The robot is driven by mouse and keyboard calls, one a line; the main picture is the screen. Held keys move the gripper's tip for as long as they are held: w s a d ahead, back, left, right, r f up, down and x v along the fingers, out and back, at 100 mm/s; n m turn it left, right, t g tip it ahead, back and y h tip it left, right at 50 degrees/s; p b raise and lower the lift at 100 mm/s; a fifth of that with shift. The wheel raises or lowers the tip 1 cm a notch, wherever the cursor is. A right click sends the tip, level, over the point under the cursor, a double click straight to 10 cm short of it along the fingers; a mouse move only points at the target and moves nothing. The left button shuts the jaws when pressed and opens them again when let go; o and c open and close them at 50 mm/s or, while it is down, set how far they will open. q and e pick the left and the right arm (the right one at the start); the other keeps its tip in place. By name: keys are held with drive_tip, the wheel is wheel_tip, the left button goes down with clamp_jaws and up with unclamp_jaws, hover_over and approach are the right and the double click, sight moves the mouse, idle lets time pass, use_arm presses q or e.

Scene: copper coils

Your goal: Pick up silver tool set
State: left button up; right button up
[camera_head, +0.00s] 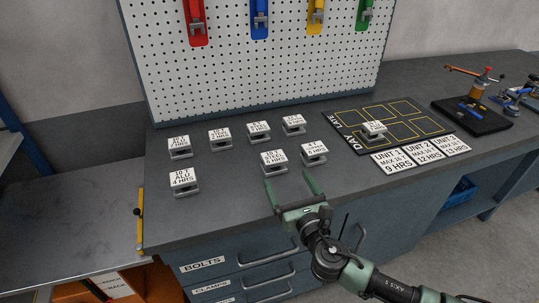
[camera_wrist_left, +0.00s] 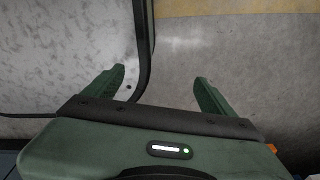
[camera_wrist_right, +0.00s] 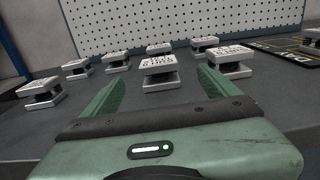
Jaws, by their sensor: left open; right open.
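Several silver spool-shaped pieces with white printed labels stand on the grey bench. None is plainly a tool set, and I cannot tell which piece the name means. My right gripper (camera_head: 288,180) is open and empty over the bench's front part. Just beyond its fingers stand a silver piece (camera_head: 273,168) labelled 6 HRS and another silver piece (camera_head: 314,158) to its right. The first also shows between and beyond the fingertips in the right wrist view (camera_wrist_right: 159,82), apart from them. My left gripper (camera_wrist_left: 160,82) is open and empty, seen only in its wrist view.
More silver pieces stand behind and to the left, one (camera_head: 184,190) near the front left. One silver piece (camera_head: 374,137) stands on the black gridded mat (camera_head: 428,122). Label cards (camera_head: 429,152) lie before it. A pegboard (camera_head: 250,60) with coloured holders rises behind.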

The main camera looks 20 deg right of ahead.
sight(277, 163)
drive_tip(key=w, duration=0.5)
drive_tip(key=shift+a+r, duration=0.15)
drive_tip(key=shift+r, duration=0.05)
drive_tip(key=shift+w+f, duration=0.1)
drive_tip(key=shift+w, duration=0.25)
drive_tip(key=shift+w+a+f, duration=0.1)
drive_tip(key=shift+w+f, duration=0.05)
drive_tip(key=shift+w, duration=1.25)
drive_tip(key=shift+w+a+f, duration=0.1)
drive_tip(key=shift+w, duration=1.25)
use_arm(q)
drive_tip(key=shift+s+r, duration=0.25)
drive_tip(key=shift+s, duration=0.65)
use_arm(e)
drive_tip(key=shift+r, duration=0.1)
clamp_jaws()
use_arm(q)
drive_tip(key=shift+p, duration=0.3)
use_arm(e)
drive_tip(key=shift+r, duration=0.1)
